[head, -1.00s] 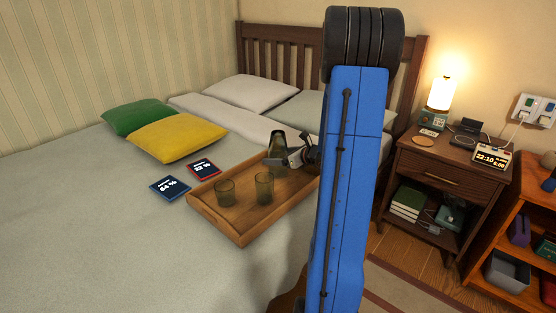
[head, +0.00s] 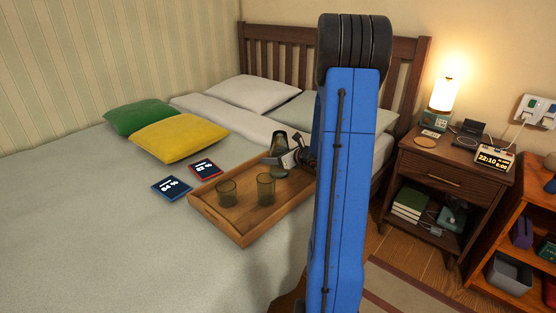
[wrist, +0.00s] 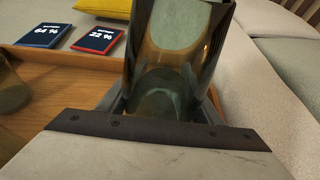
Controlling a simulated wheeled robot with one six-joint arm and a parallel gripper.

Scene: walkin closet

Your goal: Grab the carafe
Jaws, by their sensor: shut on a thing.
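The carafe (head: 279,144) is dark greenish glass and stands upright at the far end of the wooden tray (head: 216,227) on the bed. My gripper (head: 286,160) is at the carafe from the right, shut on its body. In the wrist view the carafe (wrist: 178,50) rises between the two fingers of my gripper (wrist: 165,108), one on each side. The carafe's base is partly hidden by the gripper, so I cannot tell whether it touches the tray.
Two glass tumblers, one on the left (head: 227,193) and one on the right (head: 265,189), stand on the tray near the carafe. Two dark cards, one blue-edged (head: 171,187) and one red-edged (head: 204,168), lie on the bed. A nightstand (head: 440,175) with a lit lamp (head: 446,95) is at the right.

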